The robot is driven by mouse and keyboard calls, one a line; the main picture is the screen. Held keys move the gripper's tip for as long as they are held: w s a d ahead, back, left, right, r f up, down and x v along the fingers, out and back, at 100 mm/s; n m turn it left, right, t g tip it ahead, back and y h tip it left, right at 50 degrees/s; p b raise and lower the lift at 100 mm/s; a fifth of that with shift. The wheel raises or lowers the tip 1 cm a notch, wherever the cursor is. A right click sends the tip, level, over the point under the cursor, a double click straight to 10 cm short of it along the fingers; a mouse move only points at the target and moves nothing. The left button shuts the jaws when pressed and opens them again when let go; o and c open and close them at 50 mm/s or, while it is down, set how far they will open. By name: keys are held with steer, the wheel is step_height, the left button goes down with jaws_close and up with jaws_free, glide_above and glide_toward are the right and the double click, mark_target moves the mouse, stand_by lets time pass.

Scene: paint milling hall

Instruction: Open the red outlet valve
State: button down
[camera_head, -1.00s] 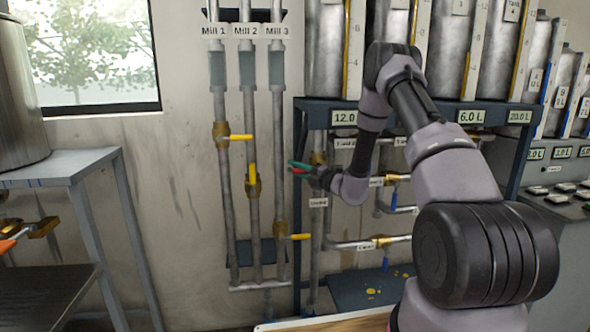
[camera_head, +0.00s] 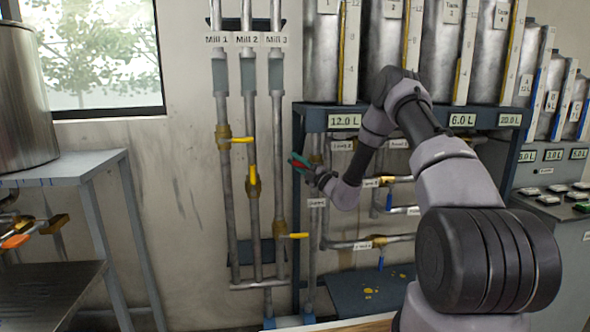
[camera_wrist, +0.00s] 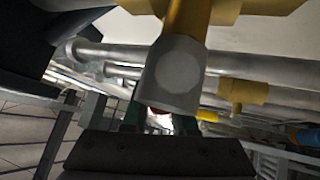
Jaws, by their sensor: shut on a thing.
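The red valve handle (camera_head: 300,158) is a small red strip at the pipe under the tank rack, right of the Mill 3 pipe. My gripper (camera_head: 296,164), with green fingers, is at this handle and shut on it. In the wrist view, the green fingers of my gripper (camera_wrist: 160,124) stand on either side of a bit of red handle (camera_wrist: 157,110). A grey round-ended part on a yellow stem (camera_wrist: 180,75) hides most of the handle there. How far the valve is open cannot be told.
Three mill pipes with yellow-handled valves (camera_head: 240,140) stand close to the left of my gripper. The tank rack (camera_head: 400,118) and blue-handled valves (camera_head: 389,201) are to the right. An orange-handled valve (camera_head: 16,241) is at the far left, by a metal table (camera_head: 70,168).

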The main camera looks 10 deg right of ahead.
mark_target(314, 145)
steer(key=shift+d+r+m+t+h, duration=1.05)
steer(key=shift+m+t+h, duration=0.95)
steer(key=shift+m, duration=1.3)
steer(key=shift+d+r+m+t+h, duration=0.75)
steer(key=shift+d+m+t+h, duration=0.7)
steer(key=shift+m+h, duration=1.4)
steer(key=shift+d+r+m+t+h, duration=0.95)
steer(key=shift+m+t+h, duration=0.85)
steer(key=shift+m, duration=1.95)
steer(key=c, duration=0.7)
jaws_free()
steer(key=v, duration=1.1)
